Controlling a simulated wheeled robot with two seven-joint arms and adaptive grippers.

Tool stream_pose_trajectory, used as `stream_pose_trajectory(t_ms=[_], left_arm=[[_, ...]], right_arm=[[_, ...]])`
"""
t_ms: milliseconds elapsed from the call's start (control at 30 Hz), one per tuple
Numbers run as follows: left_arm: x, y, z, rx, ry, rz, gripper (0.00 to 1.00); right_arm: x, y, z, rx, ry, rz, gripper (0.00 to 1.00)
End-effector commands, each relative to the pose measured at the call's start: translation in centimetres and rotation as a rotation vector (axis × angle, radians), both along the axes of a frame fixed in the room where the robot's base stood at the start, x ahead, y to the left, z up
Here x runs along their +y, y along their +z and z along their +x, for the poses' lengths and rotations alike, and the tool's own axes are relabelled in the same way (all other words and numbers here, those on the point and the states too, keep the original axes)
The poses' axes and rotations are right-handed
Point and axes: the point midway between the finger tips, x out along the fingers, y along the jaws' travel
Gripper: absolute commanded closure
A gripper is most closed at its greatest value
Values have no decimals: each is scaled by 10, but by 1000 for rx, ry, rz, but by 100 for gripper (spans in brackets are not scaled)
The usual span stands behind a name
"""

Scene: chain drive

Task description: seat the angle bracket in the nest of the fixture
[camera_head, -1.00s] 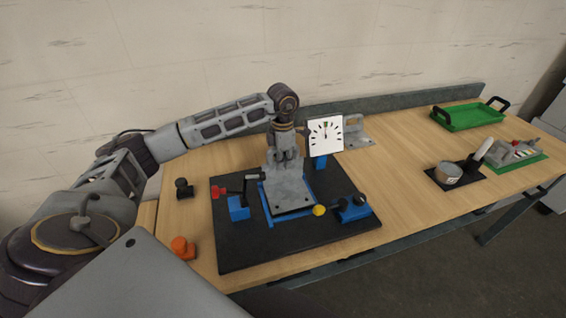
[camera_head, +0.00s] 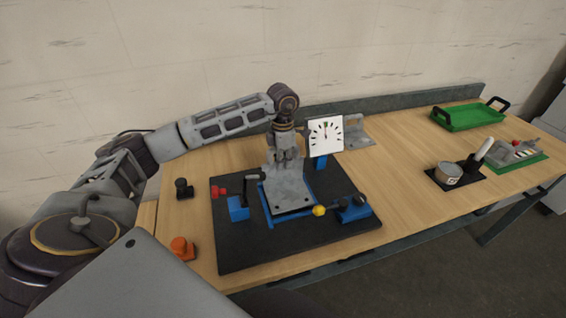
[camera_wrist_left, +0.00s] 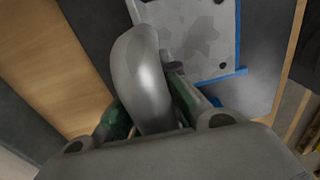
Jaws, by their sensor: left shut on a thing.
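The grey angle bracket (camera_head: 290,193) is at the blue nest of the fixture (camera_head: 267,207), on the dark plate. Its flat plate with dark holes lies over the nest in the head view, with blue edging showing around it. The bracket also shows in the left wrist view (camera_wrist_left: 197,28), with the blue nest edge (camera_wrist_left: 226,76) along one side. My left gripper (camera_head: 285,160) comes down from above and is shut on the bracket. The fingers hide part of it, and I cannot tell whether it sits fully down. My right gripper is not in view.
A red-tipped clamp (camera_head: 238,205) stands left of the nest, and a yellow-tipped clamp (camera_head: 346,208) right of it. A white dial (camera_head: 325,137) stands behind. Another grey bracket (camera_head: 357,134) is at the back.

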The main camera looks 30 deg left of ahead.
Motion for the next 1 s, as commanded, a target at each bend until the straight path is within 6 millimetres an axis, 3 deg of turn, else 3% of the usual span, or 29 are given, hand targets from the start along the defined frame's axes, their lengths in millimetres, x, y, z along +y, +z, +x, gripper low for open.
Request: stream_pose_trajectory(t_ms=[1000], left_arm=[[0,-10,1,-5,0,-2,100]], right_arm=[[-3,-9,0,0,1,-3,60]])
